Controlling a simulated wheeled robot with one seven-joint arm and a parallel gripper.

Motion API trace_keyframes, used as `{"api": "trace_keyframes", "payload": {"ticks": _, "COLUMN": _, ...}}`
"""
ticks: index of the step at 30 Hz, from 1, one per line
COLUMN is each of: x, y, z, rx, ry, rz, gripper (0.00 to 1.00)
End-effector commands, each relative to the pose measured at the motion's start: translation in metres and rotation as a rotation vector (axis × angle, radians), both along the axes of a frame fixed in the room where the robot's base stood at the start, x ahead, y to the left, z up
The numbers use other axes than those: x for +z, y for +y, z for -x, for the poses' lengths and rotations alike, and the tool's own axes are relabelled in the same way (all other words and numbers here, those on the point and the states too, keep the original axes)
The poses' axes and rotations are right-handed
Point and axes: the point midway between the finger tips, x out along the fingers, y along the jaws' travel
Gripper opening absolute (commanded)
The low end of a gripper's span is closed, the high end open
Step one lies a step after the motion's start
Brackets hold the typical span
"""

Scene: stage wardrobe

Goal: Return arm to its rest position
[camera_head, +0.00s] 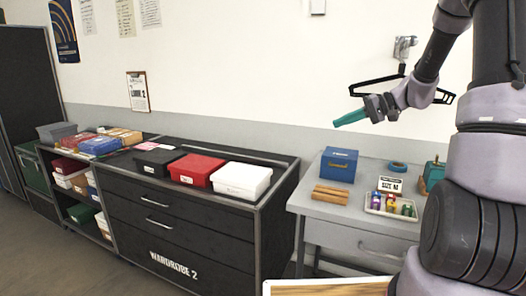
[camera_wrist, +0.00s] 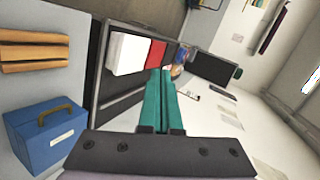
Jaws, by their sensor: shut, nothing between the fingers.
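My gripper (camera_head: 337,123) is raised in the air in front of the white wall, with its teal fingers pointing left in the head view. Its two teal fingers also show in the wrist view (camera_wrist: 165,73), side by side and together, with nothing between them. My arm comes in from the right side of the head view, bent at the elbow. No part of the gripper touches the furniture below.
A black hanger (camera_head: 445,97) hangs from a wall hook (camera_head: 404,46) behind my wrist. Below, a grey table (camera_head: 308,203) holds a blue box (camera_head: 339,165), wooden bars (camera_head: 331,195) and a tray (camera_head: 390,211). A black dresser (camera_head: 190,232) carries a white box (camera_head: 242,180) and red box (camera_head: 197,170).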

Motion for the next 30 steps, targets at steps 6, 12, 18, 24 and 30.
{"api": "trace_keyframes", "payload": {"ticks": 6, "x": 0.041, "y": 0.031, "z": 0.077, "rx": 0.015, "ry": 0.087, "rz": 0.277, "gripper": 0.00}}
{"api": "trace_keyframes", "payload": {"ticks": 12, "x": 0.068, "y": 0.035, "z": 0.142, "rx": -0.073, "ry": 0.096, "rz": 0.502, "gripper": 0.00}}
{"api": "trace_keyframes", "payload": {"ticks": 18, "x": 0.090, "y": 0.026, "z": 0.199, "rx": -0.230, "ry": 0.031, "rz": 0.663, "gripper": 0.00}}
{"api": "trace_keyframes", "payload": {"ticks": 24, "x": 0.106, "y": 0.012, "z": 0.238, "rx": -0.390, "ry": -0.063, "rz": 0.723, "gripper": 0.00}}
{"api": "trace_keyframes", "payload": {"ticks": 30, "x": 0.112, "y": 0.004, "z": 0.253, "rx": -0.468, "ry": -0.113, "rz": 0.730, "gripper": 0.00}}
